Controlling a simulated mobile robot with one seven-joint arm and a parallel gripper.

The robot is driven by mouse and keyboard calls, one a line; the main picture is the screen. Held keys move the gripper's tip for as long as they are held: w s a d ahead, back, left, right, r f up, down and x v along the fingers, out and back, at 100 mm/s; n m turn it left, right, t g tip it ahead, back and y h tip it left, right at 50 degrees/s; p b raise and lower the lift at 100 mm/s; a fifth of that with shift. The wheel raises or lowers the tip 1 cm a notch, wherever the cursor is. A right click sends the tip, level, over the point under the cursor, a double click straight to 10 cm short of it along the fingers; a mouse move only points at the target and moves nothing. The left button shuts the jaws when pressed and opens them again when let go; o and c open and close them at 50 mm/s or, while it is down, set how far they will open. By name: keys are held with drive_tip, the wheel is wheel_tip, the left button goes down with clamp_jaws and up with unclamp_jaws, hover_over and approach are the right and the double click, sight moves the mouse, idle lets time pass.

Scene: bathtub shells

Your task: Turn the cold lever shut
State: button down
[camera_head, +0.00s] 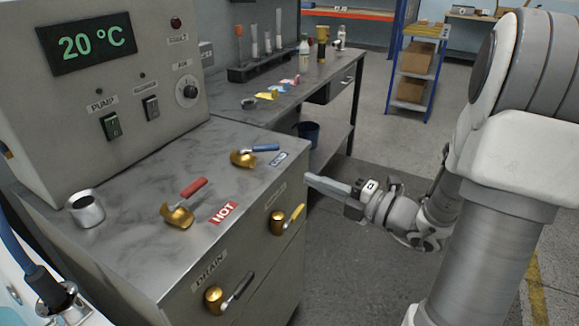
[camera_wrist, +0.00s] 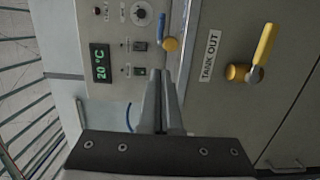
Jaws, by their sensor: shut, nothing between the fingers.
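The cold lever (camera_head: 265,148) is a blue handle on a brass valve (camera_head: 243,158) at the back right of the cabinet top. Its handle points right, toward the blue label (camera_head: 278,159). In the wrist view the blue handle (camera_wrist: 161,28) and its brass part (camera_wrist: 170,44) lie beyond my fingertips. My gripper (camera_head: 309,178) is shut and empty, just off the cabinet's right side, apart from the lever. Its closed fingers also show in the wrist view (camera_wrist: 160,75). The contact side of the valve is too small to make out.
The red hot lever (camera_head: 193,187) and a metal cup (camera_head: 86,209) are on the cabinet top. The yellow tank-out lever (camera_head: 296,214) and black drain lever (camera_head: 240,287) stick out from the front. The control box (camera_head: 130,100) reads 20 °C. A bench (camera_head: 300,85) stands behind.

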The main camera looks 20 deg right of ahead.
sight(265, 150)
drive_tip(key=b+x, duration=0.1)
drive_tip(key=x, duration=0.3)
drive_tip(key=w+d+b+x, duration=0.1)
drive_tip(key=b+x, duration=0.1)
drive_tip(key=x, duration=0.2)
drive_tip(key=b+x, duration=0.1)
drive_tip(key=x, duration=0.3)
drive_tip(key=shift+w+d+f, duration=0.1)
drive_tip(key=shift+w+d, duration=0.05)
drive_tip(key=shift+d, duration=0.15)
drive_tip(key=shift+w+d+b, duration=0.1)
drive_tip(key=shift+w+b, duration=0.2)
drive_tip(key=shift+w, duration=0.15)
drive_tip(key=shift+w+r+p, duration=0.1)
drive_tip(key=shift+r+p, duration=0.15)
drive_tip(key=shift+p, duration=0.35)
drive_tip(key=shift+w+d+f+n+g+y+p, duration=0.1)
drive_tip(key=shift+d+n+g+y+p, duration=0.05)
drive_tip(key=shift+n+g+y+p, duration=0.2)
